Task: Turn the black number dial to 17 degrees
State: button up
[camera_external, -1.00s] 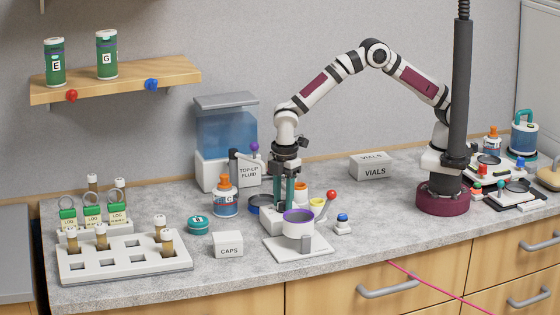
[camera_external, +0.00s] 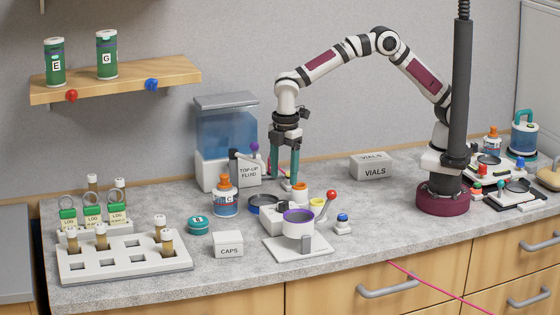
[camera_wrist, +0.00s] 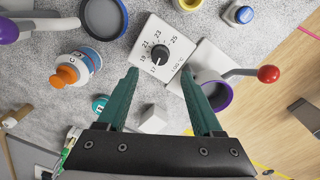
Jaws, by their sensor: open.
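The black number dial (camera_wrist: 159,53) sits on a white plate (camera_wrist: 145,42) printed with 17, 19, 21, 23, 25 and "LOG °C". A pale pointer mark on the dial appears to face the 17 side; its exact angle is too small to read. In the outside view the white dial box (camera_external: 273,220) stands left of the purple-rimmed cup, and the dial itself is hard to make out. My gripper (camera_wrist: 160,74) is open and empty, its teal fingers spread to either side of the dial in the wrist view. In the outside view my gripper (camera_external: 284,180) hangs above the dial box.
The purple-rimmed cup (camera_external: 299,231) with a red-balled lever (camera_external: 332,194) stands right of the dial box. A blue dish (camera_external: 262,203) and an orange-capped bottle (camera_external: 225,197) are at its left. The top-up fluid dispenser (camera_external: 225,155) stands behind. Counter near the vials box (camera_external: 370,169) is clear.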

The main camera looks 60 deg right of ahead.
notch_tip(320, 180, up, 8)
jog(key=shift+s, duration=0.15)
jog(key=shift+f, duration=0.1)
